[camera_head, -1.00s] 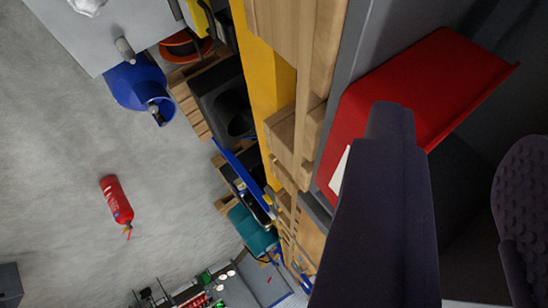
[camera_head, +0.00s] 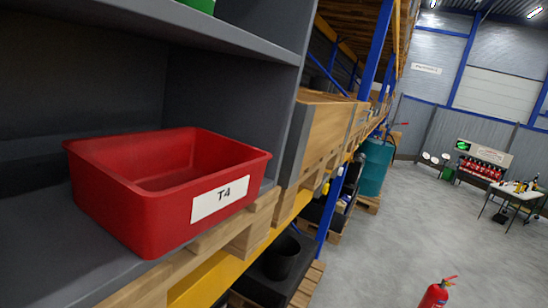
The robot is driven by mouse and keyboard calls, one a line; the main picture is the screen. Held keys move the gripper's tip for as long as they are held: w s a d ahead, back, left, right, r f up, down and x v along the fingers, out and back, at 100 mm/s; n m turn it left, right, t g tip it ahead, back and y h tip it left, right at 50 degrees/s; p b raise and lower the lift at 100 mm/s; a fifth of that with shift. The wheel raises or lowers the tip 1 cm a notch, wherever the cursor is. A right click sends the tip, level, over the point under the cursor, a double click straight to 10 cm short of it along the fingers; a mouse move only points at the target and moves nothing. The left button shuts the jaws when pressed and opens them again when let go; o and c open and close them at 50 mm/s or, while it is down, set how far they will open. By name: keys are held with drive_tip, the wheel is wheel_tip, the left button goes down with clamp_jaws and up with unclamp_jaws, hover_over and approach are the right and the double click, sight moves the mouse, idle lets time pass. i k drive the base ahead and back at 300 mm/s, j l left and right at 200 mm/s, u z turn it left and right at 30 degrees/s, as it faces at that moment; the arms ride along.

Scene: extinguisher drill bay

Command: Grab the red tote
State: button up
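The red tote (camera_head: 112,205) sits upright on a dark grey shelf (camera_head: 45,262) in the left half of the view. Its open top faces up and its inside looks empty. A white label reading T4 (camera_head: 220,199) is on its front side, turned toward the aisle. Its near lower edge lies close to the shelf's front edge. My gripper is not in this view, so I cannot see whether it is open or shut, or how far it is from the tote.
Another grey shelf panel (camera_head: 215,25) hangs above the tote, and a grey side panel (camera_head: 290,140) stands right of it. Wooden crates (camera_head: 328,130) continue along the racking. A red extinguisher (camera_head: 436,294) stands on the floor. The concrete aisle (camera_head: 410,230) is mostly clear.

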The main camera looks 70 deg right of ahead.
sight(155, 191)
drive_tip(key=l+u, duration=0.1)
drive_tip(key=l, duration=0.4)
drive_tip(key=l+u, duration=0.1)
drive_tip(key=l, duration=0.4)
drive_tip(key=k+l+u, duration=0.1)
drive_tip(key=l, duration=0.35)
drive_tip(key=l+u, duration=0.15)
drive_tip(key=l, duration=0.35)
drive_tip(key=k+l+u, duration=0.1)
drive_tip(key=l, duration=0.35)
drive_tip(key=k+l+u, duration=0.1)
drive_tip(key=l, duration=0.35)
